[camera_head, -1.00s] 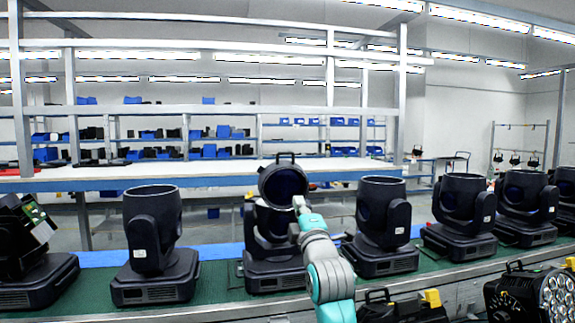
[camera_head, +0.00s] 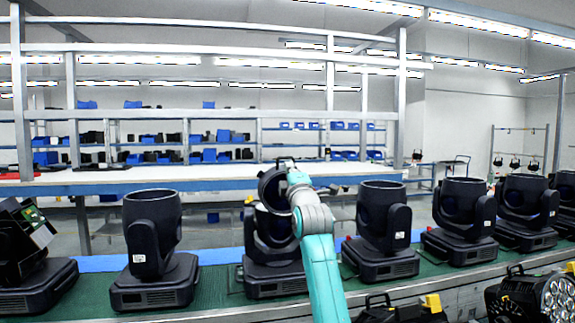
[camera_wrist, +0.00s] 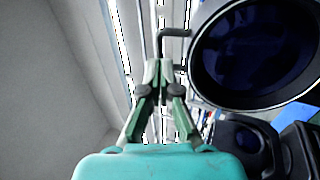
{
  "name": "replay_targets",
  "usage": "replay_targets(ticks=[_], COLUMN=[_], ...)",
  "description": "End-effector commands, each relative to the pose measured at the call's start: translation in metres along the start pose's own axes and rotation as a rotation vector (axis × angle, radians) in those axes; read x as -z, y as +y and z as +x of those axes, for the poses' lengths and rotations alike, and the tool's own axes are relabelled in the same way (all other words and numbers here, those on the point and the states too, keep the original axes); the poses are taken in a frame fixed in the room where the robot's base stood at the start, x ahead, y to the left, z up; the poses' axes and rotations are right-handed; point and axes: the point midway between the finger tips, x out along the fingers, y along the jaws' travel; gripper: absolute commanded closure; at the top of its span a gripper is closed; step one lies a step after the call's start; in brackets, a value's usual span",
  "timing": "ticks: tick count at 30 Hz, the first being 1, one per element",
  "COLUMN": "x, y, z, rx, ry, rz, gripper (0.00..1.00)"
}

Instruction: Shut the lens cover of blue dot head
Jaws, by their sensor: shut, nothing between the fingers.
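The moving head in the middle of the row (camera_head: 268,278) has a round dark lens cover (camera_head: 268,188) standing raised above its barrel, open. No blue dot is readable on it. In the wrist view the large dark disc with a rim at upper right looks like this cover (camera_wrist: 255,50), with a bent handle (camera_wrist: 172,34) at its left edge. My gripper (camera_head: 289,166) is at the cover's upper right edge, partly merged with it. In the wrist view my gripper (camera_wrist: 158,72) is shut and empty, its tips just below the handle; contact cannot be told.
Another head (camera_head: 153,240) stands to the left and one (camera_head: 382,225) close to the right, with more beyond. They stand on a green bench surface (camera_head: 215,285). A lamp with many lenses (camera_head: 545,298) is at lower right. A shelf rack stands behind.

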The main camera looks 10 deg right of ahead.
Motion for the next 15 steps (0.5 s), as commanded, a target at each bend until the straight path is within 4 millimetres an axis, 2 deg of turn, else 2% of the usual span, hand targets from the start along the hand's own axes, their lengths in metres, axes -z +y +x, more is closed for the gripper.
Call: replay_targets(ticks=[6,15], x=[0.000,0.000], y=[0.000,0.000], z=[0.023,0.032], rx=[0.000,0.000], ry=[0.000,0.000], rz=[0.000,0.000], gripper=[1.00,1.00])
